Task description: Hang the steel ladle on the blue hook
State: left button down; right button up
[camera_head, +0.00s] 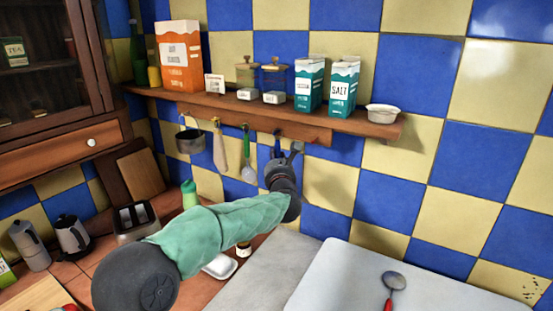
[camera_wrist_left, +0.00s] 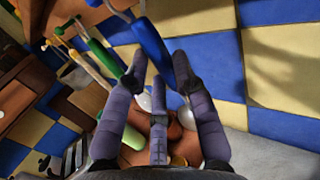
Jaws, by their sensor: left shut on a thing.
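My left gripper (camera_head: 282,165) is up at the hook row under the wall shelf. In the left wrist view its fingers (camera_wrist_left: 160,82) are closed around a blue-handled steel ladle (camera_wrist_left: 152,46). The ladle's blue handle slants up toward the hooks and its metal bowl is mostly hidden behind the fingers. In the head view my gripper covers most of it. A hook (camera_head: 278,132) shows just above my gripper; its colour is hard to tell, and I cannot tell whether the ladle touches it. My right gripper is not in view.
A green-handled utensil (camera_head: 246,142), a wooden one (camera_head: 219,148) and a pot (camera_head: 190,140) hang to the left. The wooden shelf (camera_head: 225,103) carries boxes and jars overhead. A red-handled steel utensil (camera_head: 393,281) lies on the pale worktop (camera_head: 340,275).

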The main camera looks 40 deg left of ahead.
pick_arm(q)
jog(key=c, duration=0.9)
grip_release()
jog(key=shift+c, duration=0.2)
jog(key=shift+s, duration=0.1)
jog(key=v, duration=1.2)
jog(key=shift+f, duration=0.1)
